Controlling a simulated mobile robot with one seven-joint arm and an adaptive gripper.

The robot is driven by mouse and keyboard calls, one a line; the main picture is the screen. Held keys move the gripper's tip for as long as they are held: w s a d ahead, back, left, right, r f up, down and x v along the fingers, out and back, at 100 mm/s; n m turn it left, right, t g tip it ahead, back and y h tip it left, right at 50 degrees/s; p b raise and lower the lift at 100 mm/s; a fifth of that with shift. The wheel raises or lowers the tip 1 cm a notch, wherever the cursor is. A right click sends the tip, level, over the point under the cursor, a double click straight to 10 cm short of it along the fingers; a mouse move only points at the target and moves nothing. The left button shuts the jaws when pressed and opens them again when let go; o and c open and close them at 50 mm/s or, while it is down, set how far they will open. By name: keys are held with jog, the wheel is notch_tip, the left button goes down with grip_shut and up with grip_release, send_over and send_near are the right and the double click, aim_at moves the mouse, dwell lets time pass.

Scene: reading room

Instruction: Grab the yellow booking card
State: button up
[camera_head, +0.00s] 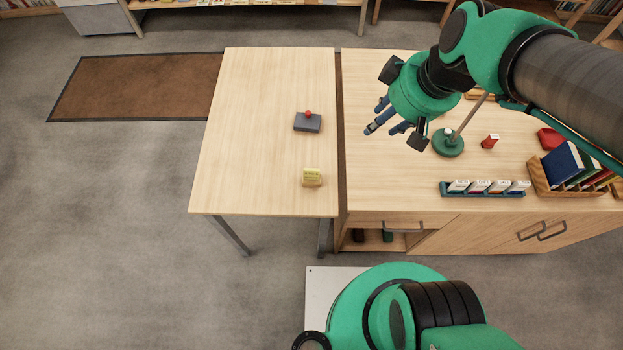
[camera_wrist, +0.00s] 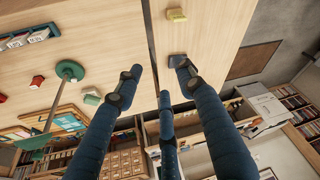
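The yellow booking card (camera_head: 311,172) stands on the left table (camera_head: 265,130), near its front right corner, in or on a small pale block. In the wrist view the yellow card (camera_wrist: 176,14) shows at the top edge, well beyond the fingertips. My gripper (camera_head: 384,119) is above the right desk, up and to the right of the card. Its blue fingers (camera_wrist: 158,78) are spread open with nothing between them in the wrist view. The gripper is clear of the card.
A dark box with a red button (camera_head: 307,121) sits behind the card. A narrow gap separates the table from the right desk (camera_head: 380,190). The desk holds a green-based lamp-like stand (camera_head: 448,146), a red item (camera_head: 490,141), a card rack (camera_head: 483,193) and a book tray (camera_head: 540,178).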

jog(key=w+a+f+n+g, duration=0.1)
jog(key=w+a+f+n, duration=0.1)
jog(key=f, duration=0.5)
jog(key=w+a+f+n+g+y, duration=0.1)
jog(key=w+a+f+n, duration=0.1)
jog(key=a+f+n, duration=0.2)
jog(key=w+a+f+n+g+y, duration=0.1)
jog(key=w+a+f+n, duration=0.1)
jog(key=f, duration=0.8)
jog(key=shift+w+a+f+n, duration=0.3)
jog(key=shift+a+n, duration=0.45)
jog(key=shift+n, duration=0.45)
jog(key=shift+f, duration=0.1)
send_near(312, 176)
jog(key=shift+w+a+f+b, duration=0.35)
jog(key=shift+w+a+f, duration=0.2)
jog(key=shift+a+f, duration=0.25)
jog(key=shift+f, duration=0.25)
jog(key=shift+f, duration=0.1)
jog(key=shift+b+x, duration=0.4)
jog(key=shift+x, duration=2.1)
jog(key=shift+a, duration=0.2)
